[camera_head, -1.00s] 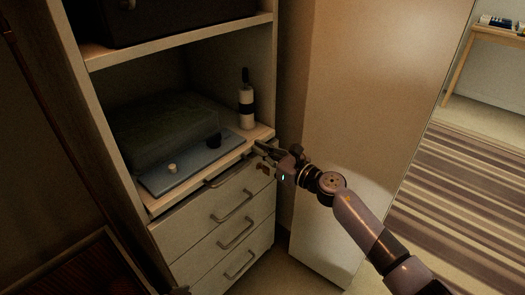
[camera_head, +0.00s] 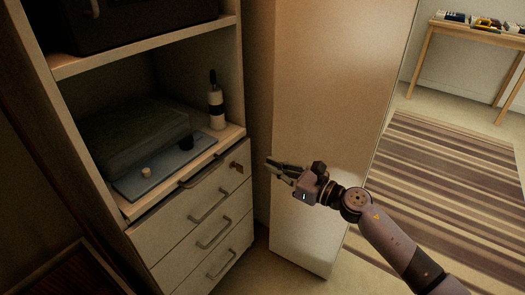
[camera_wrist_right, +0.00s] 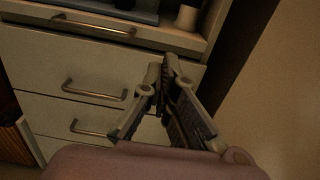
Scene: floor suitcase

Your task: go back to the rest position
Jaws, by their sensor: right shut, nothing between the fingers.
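My right gripper (camera_head: 269,167) is shut and empty in the head view. It hangs in the air to the right of the cabinet's drawers, in front of the pale door panel, touching nothing that I can see. In the right wrist view its fingertips (camera_wrist_right: 164,62) meet, with drawer fronts behind them. My left gripper is not in view.
The cabinet holds a bottle (camera_head: 216,104), a dark folded bundle (camera_head: 135,135) and a blue board (camera_head: 150,177) on its shelf. Drawer handles (camera_head: 209,206) stick out below. The open door panel (camera_head: 325,110) stands behind my arm. A striped rug (camera_head: 455,170) and wooden table (camera_head: 470,33) lie right.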

